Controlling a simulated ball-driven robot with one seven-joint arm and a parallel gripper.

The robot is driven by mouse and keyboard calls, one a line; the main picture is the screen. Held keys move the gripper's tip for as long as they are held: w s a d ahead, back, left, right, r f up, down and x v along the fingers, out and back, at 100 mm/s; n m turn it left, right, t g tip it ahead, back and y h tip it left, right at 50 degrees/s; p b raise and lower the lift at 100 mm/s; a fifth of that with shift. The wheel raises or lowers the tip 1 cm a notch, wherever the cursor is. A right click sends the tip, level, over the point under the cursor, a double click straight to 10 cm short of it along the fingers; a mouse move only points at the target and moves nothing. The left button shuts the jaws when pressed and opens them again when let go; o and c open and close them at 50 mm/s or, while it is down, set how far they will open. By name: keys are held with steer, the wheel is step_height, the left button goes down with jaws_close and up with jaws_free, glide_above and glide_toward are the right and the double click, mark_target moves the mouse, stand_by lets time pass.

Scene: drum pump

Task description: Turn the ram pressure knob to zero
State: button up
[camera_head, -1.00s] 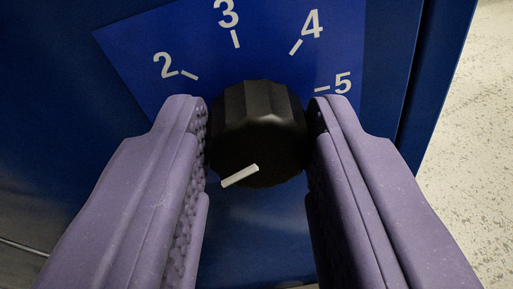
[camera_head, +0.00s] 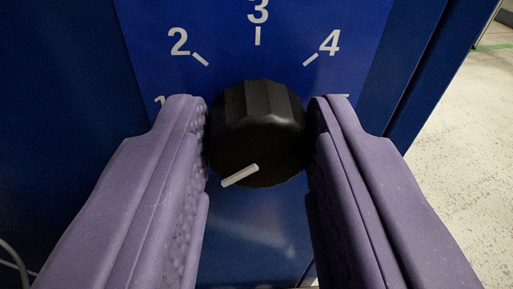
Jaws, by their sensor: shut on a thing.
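The ram pressure knob (camera_head: 258,120) is black and fluted, in the middle of the view on a blue panel. A white pointer line (camera_head: 240,176) on its face slants to the lower left. My purple gripper (camera_head: 258,128) is shut on the knob, one finger at its left side and one at its right. The scale above shows 2 (camera_head: 180,41) at upper left, 3 (camera_head: 258,11) at top and 4 (camera_head: 330,42) at upper right. The 1 is partly hidden by the left finger, the 5 mostly by the right. No zero mark is visible.
The dark blue cabinet (camera_head: 60,80) fills the left and its edge runs down at the right. Pale speckled floor (camera_head: 470,150) shows beyond it. A light cable (camera_head: 14,256) is at lower left.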

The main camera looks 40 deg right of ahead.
steer(key=o, duration=1)
steer(key=shift+f, duration=0.1)
steer(key=shift+o, duration=0.2)
steer(key=shift+r+p, duration=0.3)
steer(key=shift+r, duration=0.2)
steer(key=s+d+r+p, duration=0.2)
steer(key=s+p, duration=0.2)
steer(key=s, duration=0.3)
steer(key=s+d+r+p, duration=0.2)
steer(key=s+p, duration=0.2)
steer(key=s, duration=0.4)
steer(key=shift+s+d, duration=0.2)
steer(key=shift+d, duration=0.1)
